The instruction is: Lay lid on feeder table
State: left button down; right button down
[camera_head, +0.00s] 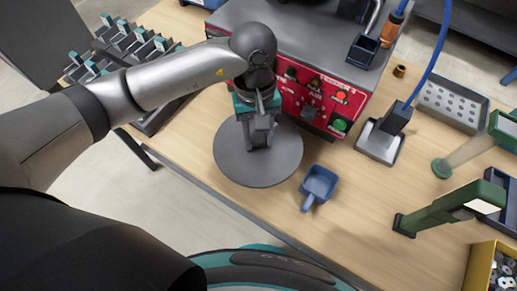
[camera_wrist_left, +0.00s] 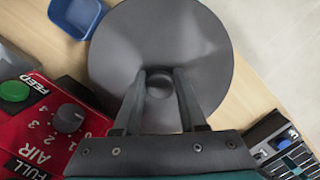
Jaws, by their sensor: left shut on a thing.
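The lid (camera_head: 235,160) is a dark grey round disc with a small knob in its middle. It also fills the upper middle of the left wrist view (camera_wrist_left: 205,40). My left gripper (camera_head: 258,143) points down at the lid's centre and is shut on the knob; its two fingers (camera_wrist_left: 160,88) stand on either side of it. The lid is over the wooden feeder table (camera_head: 350,205), in front of the red control panel and close to the table's front edge. I cannot tell whether its underside touches the table. My right gripper is not in view.
The grey feeder housing with a red control panel (camera_head: 318,97) stands behind the lid. A blue scoop (camera_head: 319,184) lies close to the lid's right. Small teal-topped fixtures (camera_head: 113,50) stand at left. Green stands (camera_head: 440,207) and a yellow bin (camera_head: 480,262) are at right.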

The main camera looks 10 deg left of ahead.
aim_at(259, 145)
pick_arm(q)
notch_tip(259, 145, down, 3)
jog(key=shift+f+b, duration=0.15)
jog(key=shift+b, duration=0.15)
jog(key=shift+f, duration=1.85)
jog(key=shift+f+b, duration=0.15)
jog(key=shift+b, duration=0.3)
jog(key=shift+c, duration=2.3)
grip_release()
